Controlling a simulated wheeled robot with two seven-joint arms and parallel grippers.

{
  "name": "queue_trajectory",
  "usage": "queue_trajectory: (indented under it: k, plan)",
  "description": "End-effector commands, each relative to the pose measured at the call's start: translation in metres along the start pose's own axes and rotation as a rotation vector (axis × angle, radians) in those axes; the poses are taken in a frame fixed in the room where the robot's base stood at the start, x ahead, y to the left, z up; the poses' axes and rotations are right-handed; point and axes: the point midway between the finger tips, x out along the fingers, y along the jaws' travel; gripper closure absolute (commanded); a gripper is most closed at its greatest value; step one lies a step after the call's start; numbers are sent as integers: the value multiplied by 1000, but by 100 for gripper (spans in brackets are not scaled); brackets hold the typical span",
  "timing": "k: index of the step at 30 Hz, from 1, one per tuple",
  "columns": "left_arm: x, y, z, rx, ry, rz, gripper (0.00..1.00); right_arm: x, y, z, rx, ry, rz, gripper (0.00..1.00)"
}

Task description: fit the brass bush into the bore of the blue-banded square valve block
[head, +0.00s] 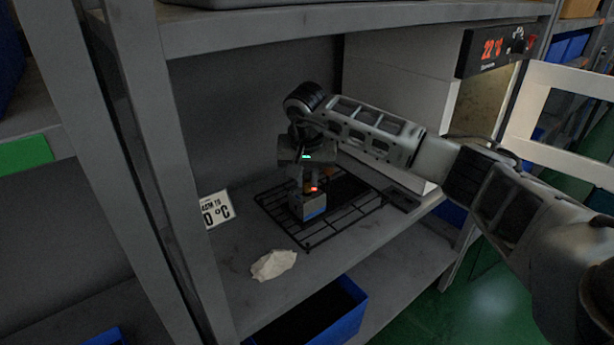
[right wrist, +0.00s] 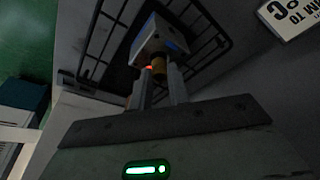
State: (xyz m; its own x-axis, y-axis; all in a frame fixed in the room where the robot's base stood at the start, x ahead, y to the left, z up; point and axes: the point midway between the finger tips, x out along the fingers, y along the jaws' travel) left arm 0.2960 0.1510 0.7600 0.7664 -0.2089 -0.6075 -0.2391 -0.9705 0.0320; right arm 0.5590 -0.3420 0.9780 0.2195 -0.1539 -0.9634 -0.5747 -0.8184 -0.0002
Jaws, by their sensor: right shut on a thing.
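The square valve block (head: 306,208) with a blue band stands on a black wire rack on the shelf; it also shows in the right wrist view (right wrist: 152,42). My right gripper (head: 309,188) points down just above the block. It is shut on the brass bush (right wrist: 160,66), whose lower end is at the block's top face. I cannot tell whether the bush is in the bore, as the fingers and dim light hide the mouth. A red glow shows beside the bush. My left gripper is not in view.
The wire rack (head: 317,243) lies on the grey shelf. A crumpled pale cloth (head: 273,264) lies in front of it and a temperature card (head: 216,209) stands at left. A shelf overhead and a left post bound the space. A blue bin (head: 352,292) is below.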

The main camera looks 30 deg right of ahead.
Motion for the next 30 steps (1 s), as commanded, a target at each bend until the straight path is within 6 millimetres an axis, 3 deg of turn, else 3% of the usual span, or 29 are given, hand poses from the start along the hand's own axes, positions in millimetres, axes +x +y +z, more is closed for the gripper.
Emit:
queue_trajectory:
  k: [30]
  plan:
    - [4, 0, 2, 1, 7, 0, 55, 11, 0, 3, 1, 0, 0, 100]
